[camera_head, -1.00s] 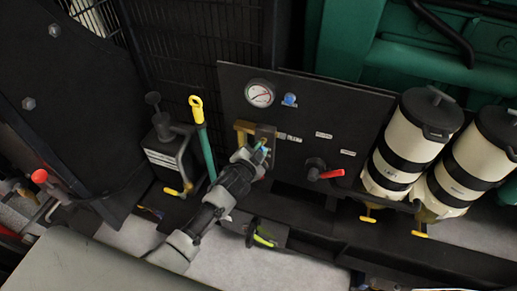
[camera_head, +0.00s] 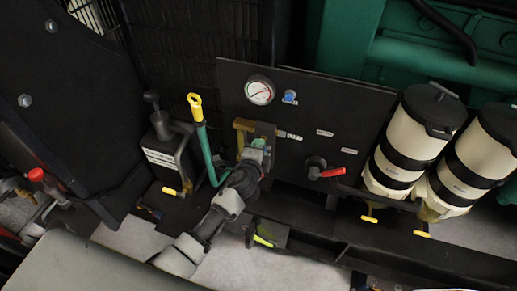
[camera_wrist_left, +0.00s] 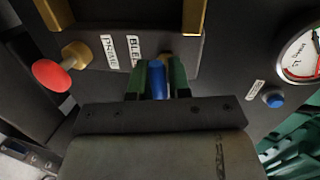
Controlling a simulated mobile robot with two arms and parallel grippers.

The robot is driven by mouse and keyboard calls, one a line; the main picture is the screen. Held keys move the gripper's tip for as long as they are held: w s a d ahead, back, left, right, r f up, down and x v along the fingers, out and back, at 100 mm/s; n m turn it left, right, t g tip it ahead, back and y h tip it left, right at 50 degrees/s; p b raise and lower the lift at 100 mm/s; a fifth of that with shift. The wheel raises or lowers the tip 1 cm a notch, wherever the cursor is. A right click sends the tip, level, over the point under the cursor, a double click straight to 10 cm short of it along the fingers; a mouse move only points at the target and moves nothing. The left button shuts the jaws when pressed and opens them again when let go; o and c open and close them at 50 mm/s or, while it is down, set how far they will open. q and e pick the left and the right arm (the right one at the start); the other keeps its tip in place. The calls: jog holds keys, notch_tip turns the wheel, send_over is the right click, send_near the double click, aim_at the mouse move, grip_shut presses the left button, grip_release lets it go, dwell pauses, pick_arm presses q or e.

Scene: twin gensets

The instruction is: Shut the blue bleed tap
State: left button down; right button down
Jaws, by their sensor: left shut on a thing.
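The blue bleed tap (camera_wrist_left: 157,80) shows in the left wrist view, below the BLEED label, between the green fingers of my left gripper (camera_wrist_left: 157,72). The fingers are shut on its handle. In the head view my left gripper (camera_head: 258,146) is at the brass fitting on the left of the black panel, and its wrist hides most of the tap. Exactly how the handle is turned is hard to tell. My right gripper is not in view.
A red knob (camera_wrist_left: 52,74) sits beside the tap near the PRIME label. The panel (camera_head: 330,115) also carries a gauge (camera_head: 260,91), a blue button (camera_head: 290,96) and a red-handled valve (camera_head: 331,172). A yellow-topped dipstick (camera_head: 196,108) stands left of my gripper. Cream filters (camera_head: 399,140) stand right.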

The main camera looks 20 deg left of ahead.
pick_arm(q)
jog(key=shift+s+f+m, duration=0.1)
jog(key=shift+m, duration=0.3)
jog(key=c, duration=1.1)
grip_release()
jog(key=v, duration=1)
jog(key=shift+s+d+b, duration=0.15)
jog(key=shift+s+b, duration=0.2)
